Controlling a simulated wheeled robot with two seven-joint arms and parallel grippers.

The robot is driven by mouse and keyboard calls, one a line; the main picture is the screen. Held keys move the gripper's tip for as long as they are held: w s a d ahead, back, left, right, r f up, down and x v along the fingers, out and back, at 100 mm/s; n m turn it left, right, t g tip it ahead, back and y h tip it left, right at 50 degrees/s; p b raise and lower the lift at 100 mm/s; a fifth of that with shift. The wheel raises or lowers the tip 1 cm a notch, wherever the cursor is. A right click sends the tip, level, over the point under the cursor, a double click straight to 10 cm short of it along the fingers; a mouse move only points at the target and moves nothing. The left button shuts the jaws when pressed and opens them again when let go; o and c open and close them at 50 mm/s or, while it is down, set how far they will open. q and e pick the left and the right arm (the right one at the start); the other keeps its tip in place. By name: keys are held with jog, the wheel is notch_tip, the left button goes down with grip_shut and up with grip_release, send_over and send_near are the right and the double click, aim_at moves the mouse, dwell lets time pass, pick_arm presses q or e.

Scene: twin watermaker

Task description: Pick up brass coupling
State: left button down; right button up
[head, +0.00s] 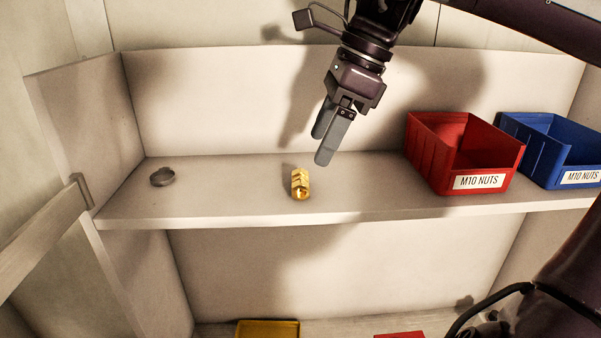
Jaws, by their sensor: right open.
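The brass coupling (300,184) is a small, gold, ridged cylinder near the middle of the white shelf (235,200), close to its front edge. One end of it faces the camera. My right gripper (320,148) reaches down from the top and is open and empty. Its two grey fingers are above and slightly right of the coupling in the picture, apart from it. My left gripper is not in view.
A grey ring (162,177) lies on the shelf's left part. A red bin (428,155) and a blue bin (535,150), both labelled M10 NUTS, stand at the right. A yellow bin (268,330) shows partly below. The shelf around the coupling is clear.

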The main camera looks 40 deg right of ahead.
aim_at(302, 177)
jog(key=shift+a+f, duration=0.55)
jog(key=shift+f, duration=0.25)
jog(key=p+x, duration=0.1)
jog(key=x, duration=0.3)
jog(key=shift+w+a+f, duration=0.1)
jog(key=shift+w, duration=0.1)
jog(key=shift+w+f, duration=0.15)
jog(key=shift+f, duration=0.15)
jog(key=shift+a+r, duration=0.1)
jog(key=shift+a, duration=0.05)
jog(key=c, duration=1.1)
